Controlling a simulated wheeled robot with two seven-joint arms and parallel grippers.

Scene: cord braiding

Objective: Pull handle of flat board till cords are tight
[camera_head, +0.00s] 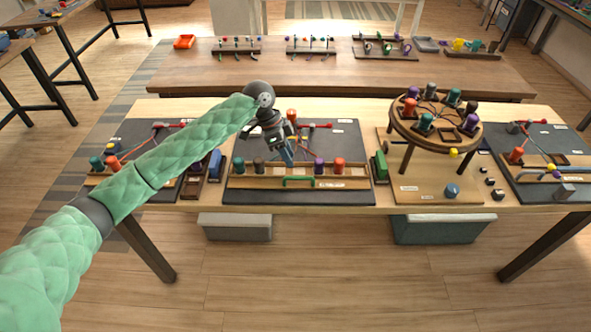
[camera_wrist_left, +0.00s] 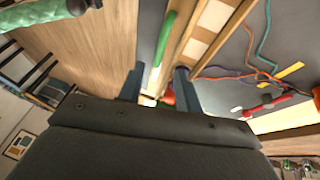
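The flat board (camera_head: 240,192) is a dark panel in the middle of the table, with a wooden rail (camera_head: 268,182) along its front. A green handle (camera_head: 298,182) sits on the rail's front side; it also shows in the left wrist view (camera_wrist_left: 172,40). Several coloured bobbins stand in the rail. Teal, orange and purple cords (camera_wrist_left: 262,55) lie bent on the panel. My left gripper (camera_head: 289,158) hangs above the board, behind the handle. In the left wrist view its fingers (camera_wrist_left: 158,85) are apart, with no handle between them. My right gripper is out of view.
A round braiding stand (camera_head: 408,131) with several bobbins stands right of the board. Green (camera_head: 380,167) and blue (camera_head: 215,164) blocks flank the board. Similar dark boards lie at both ends of the table. A second table (camera_head: 300,75) stands behind.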

